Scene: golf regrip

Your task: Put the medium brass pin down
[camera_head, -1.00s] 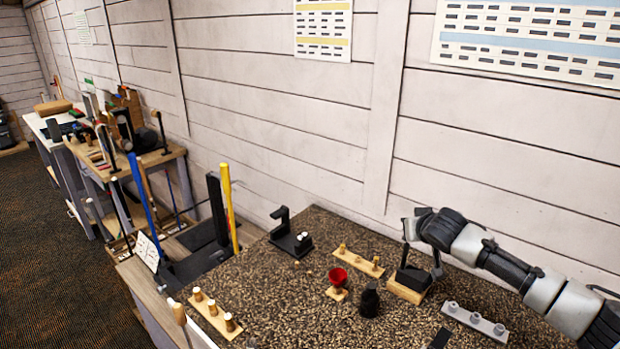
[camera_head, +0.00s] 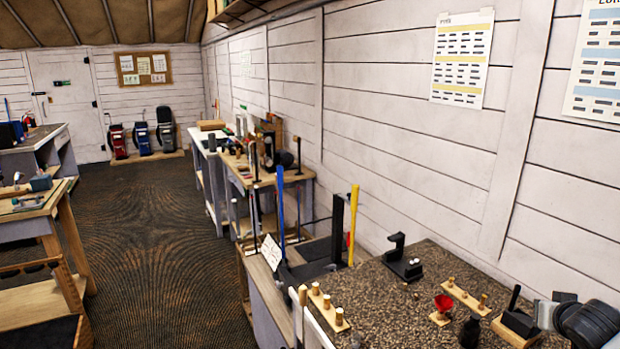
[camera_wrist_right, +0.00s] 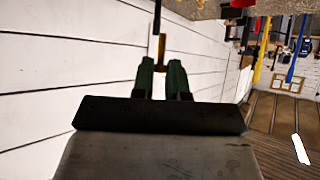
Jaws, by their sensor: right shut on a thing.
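My right gripper (camera_head: 541,314) is at the lower right of the head view, beside a wooden block with a black upright piece (camera_head: 517,322). In the right wrist view, its two green fingers (camera_wrist_right: 161,78) are close together, with a thin brass-coloured pin (camera_wrist_right: 162,46) at their tips. The pin's size and lower end are hard to make out. A wooden rack (camera_head: 467,299) at the back of the speckled bench holds brass pins. Another rack (camera_head: 327,313) with larger brass pins lies at the bench's left edge. My left gripper is not in view.
A red cup (camera_head: 442,303) and a dark bottle (camera_head: 470,331) stand on the speckled bench top (camera_head: 400,315). A black stand (camera_head: 402,262) is at its back left corner. A yellow shaft (camera_head: 353,225) rises beyond. The wall runs close behind.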

